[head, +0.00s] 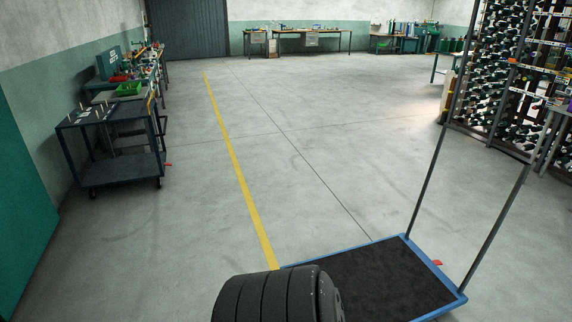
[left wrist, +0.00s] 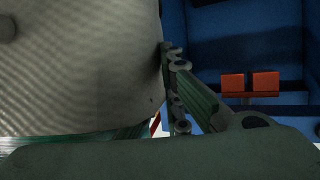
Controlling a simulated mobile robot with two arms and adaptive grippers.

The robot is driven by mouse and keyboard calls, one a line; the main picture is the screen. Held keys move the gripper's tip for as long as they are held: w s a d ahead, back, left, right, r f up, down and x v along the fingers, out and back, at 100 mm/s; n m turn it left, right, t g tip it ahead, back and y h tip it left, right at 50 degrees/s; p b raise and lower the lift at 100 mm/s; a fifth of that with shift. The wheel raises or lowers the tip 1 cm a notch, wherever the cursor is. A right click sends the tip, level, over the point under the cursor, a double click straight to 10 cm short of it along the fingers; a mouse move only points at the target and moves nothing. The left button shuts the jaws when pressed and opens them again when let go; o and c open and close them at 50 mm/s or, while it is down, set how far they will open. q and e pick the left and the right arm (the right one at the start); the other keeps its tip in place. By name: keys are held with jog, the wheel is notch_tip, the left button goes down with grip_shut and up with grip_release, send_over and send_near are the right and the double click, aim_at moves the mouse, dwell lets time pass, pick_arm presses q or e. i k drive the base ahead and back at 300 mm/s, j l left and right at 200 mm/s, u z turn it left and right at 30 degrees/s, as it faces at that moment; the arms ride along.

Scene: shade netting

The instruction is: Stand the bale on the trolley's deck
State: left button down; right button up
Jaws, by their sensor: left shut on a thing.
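The trolley (head: 465,297) stands at the lower right of the head view, with a blue rim, black deck (head: 375,280) and two tall grey posts. The deck's visible part is bare. A dark, banded, rounded form (head: 262,298) covers its near left corner; I cannot tell whether it is the bale or part of me. In the left wrist view, a large pale grey, finely patterned body (left wrist: 75,75), apparently the bale, fills the left side. My left gripper (left wrist: 178,90) is shut on it, one linked finger against its right edge. The hold's far side is hidden. My right gripper is not in view.
A dark-blue cart (head: 115,178) and a workbench line the left wall. The middle floor is clear, crossed by a yellow line (head: 232,160).

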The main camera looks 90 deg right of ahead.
aim_at(368, 284)
jog(key=z, duration=2.75)
jog(key=i+l+z, duration=0.2)
jog(key=i+l, duration=0.15)
jog(key=l, duration=0.2)
jog(key=i+l+z, duration=0.15)
jog(key=i+l, duration=0.3)
